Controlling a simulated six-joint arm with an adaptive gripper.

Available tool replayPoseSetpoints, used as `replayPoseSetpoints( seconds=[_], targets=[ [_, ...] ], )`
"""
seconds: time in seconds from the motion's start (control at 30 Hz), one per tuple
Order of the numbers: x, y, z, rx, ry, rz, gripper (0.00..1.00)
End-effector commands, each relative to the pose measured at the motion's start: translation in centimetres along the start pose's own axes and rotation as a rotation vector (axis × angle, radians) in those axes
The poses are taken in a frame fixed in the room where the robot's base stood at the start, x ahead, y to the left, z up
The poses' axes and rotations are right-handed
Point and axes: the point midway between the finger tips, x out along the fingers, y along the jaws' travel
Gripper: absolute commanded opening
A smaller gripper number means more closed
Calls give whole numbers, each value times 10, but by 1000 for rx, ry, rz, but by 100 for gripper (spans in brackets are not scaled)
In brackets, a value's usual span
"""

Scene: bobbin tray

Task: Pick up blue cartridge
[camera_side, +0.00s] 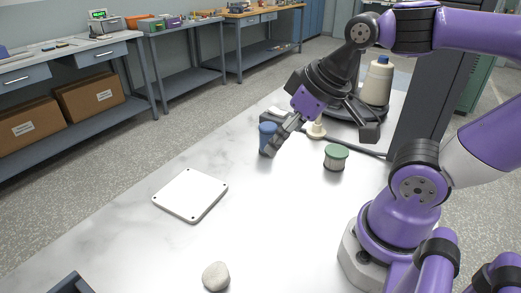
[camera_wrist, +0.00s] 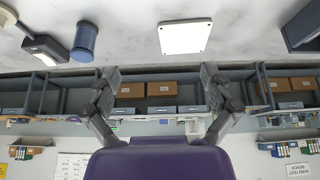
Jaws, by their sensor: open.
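The blue cartridge (camera_side: 267,136) stands upright on the marble-look table, partly hidden by one of my fingers in the side view. It also shows in the wrist view (camera_wrist: 84,42), at upper left, outside the space between my fingers. My gripper (camera_side: 320,141) is tilted above the table with its fingers spread wide and nothing between them. In the wrist view my gripper (camera_wrist: 160,74) also shows both fingers apart. Whether a finger touches the cartridge cannot be told.
A green-topped cartridge (camera_side: 335,158) stands to the right of the blue one. A white plate (camera_side: 190,195) and a pale stone (camera_side: 216,276) lie nearer the camera. A cream thread cone (camera_side: 377,82) stands behind my gripper. The table around the plate is clear.

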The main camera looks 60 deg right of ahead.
Motion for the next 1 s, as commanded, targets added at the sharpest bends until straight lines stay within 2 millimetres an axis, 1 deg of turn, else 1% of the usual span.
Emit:
replayPoseSetpoints(
  seconds=[0.17,0.27,0.37,0.43,0.57,0.6,0.67,0.7,0.8,0.9,1.0],
  targets=[
    [0,0,0,0,0,0,95],
    [0,2,-4,7,-9,5,95],
    [1,10,-18,33,-50,21,95],
    [4,21,-34,64,-95,38,95],
    [20,53,-67,138,-201,70,95],
    [27,64,-76,162,-235,77,95],
    [41,83,-87,200,-283,86,95],
    [50,96,-92,224,-315,90,95],
    [75,127,-99,278,-384,95,95],
    [96,151,-99,322,-437,94,95],
    [110,167,-97,348,-470,92,95]
  ],
)
